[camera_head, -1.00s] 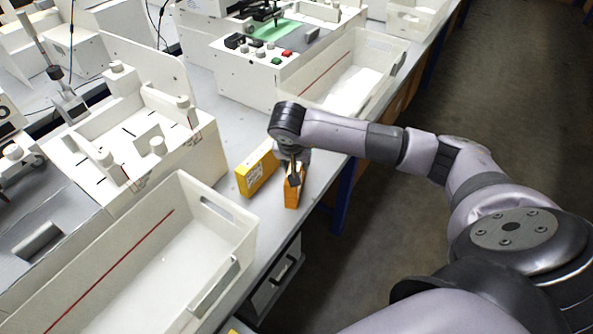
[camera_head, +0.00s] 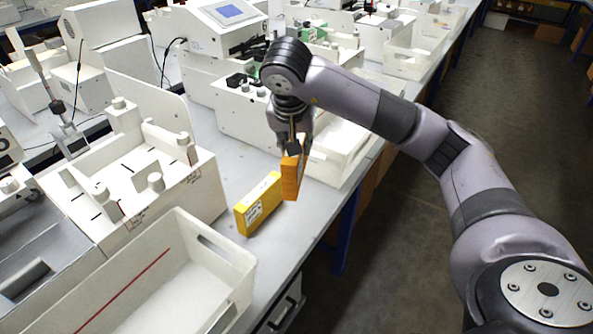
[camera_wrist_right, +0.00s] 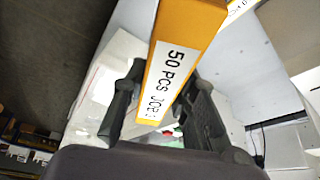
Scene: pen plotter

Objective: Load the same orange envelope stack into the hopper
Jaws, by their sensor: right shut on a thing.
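An orange envelope stack (camera_head: 291,178) is held upright in my right gripper (camera_head: 293,146), above the grey bench near its right edge. In the right wrist view, the stack (camera_wrist_right: 178,60) sits between the two dark fingers of the gripper (camera_wrist_right: 165,105), and its white label reads "50 PCS". A yellow-orange box-shaped stack (camera_head: 258,205) with a white label stands on the bench just left of the held one. A white machine with an open top tray and posts (camera_head: 165,205), possibly the hopper, stands to the left. My left gripper is not in view.
A white open bin (camera_head: 225,243) with a red line inside stands at the front left. Another white bin (camera_head: 340,165) stands behind my right gripper. A white machine with a blue screen (camera_head: 215,30) is at the back. Bare bench (camera_head: 300,232) lies around the yellow-orange stack.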

